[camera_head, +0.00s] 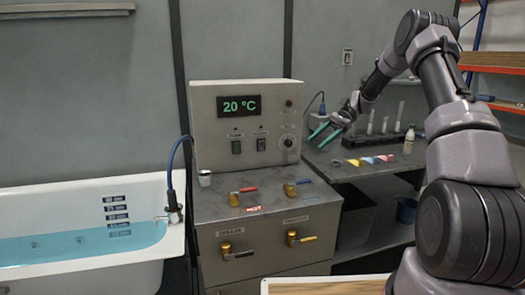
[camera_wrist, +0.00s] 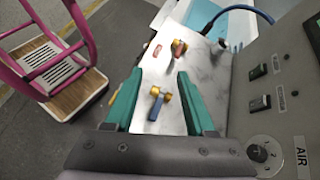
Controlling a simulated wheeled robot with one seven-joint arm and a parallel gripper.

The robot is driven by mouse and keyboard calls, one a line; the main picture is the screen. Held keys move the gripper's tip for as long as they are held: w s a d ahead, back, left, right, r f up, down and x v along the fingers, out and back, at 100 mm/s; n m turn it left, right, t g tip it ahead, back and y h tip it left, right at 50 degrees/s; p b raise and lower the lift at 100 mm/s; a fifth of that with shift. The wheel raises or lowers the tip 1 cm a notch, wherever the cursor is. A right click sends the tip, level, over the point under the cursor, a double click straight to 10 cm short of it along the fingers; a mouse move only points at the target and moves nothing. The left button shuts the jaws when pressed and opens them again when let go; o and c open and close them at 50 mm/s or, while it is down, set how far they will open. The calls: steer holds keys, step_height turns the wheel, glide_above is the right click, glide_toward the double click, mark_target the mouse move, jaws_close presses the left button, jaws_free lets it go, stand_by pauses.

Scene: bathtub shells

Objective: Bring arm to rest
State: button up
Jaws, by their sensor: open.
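My gripper (camera_head: 322,132) is raised in front of the grey control cabinet's right side, at the end of my bent arm. Its two teal fingers are spread apart with nothing between them. In the wrist view the open gripper (camera_wrist: 160,88) points over the marble-like counter (camera_wrist: 190,70), where a blue-handled brass valve (camera_wrist: 157,102) shows between the fingers. The cabinet (camera_head: 215,130) has a display reading 20 °C. The red-handled valve (camera_head: 240,193) and the blue-handled valve (camera_head: 293,186) stand on its counter.
A bathtub (camera_head: 80,185) with blue water stands at the left. A side table (camera_head: 375,168) at the right holds coloured pieces, a tube rack and a small bottle (camera_head: 409,140). A pink-railed step stool (camera_wrist: 60,75) stands on the floor in the wrist view.

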steer(key=s+r+n+t+h, duration=0.3)
steer(key=s+r+t+h, duration=0.25)
steer(key=s+r, duration=1)
steer(key=s+d+r+n+t+h, duration=0.1)
steer(key=s+d+r+t, duration=0.1)
steer(key=s, duration=0.7)
steer(key=s+d+r+n+t+h, duration=0.1)
steer(key=s+t, duration=0.3)
steer(key=s, duration=0.5)
steer(key=shift+d+r+n+t+h, duration=0.35)
steer(key=shift+r+n+h, duration=0.2)
steer(key=shift+r, duration=0.35)
steer(key=shift+a, duration=0.15)
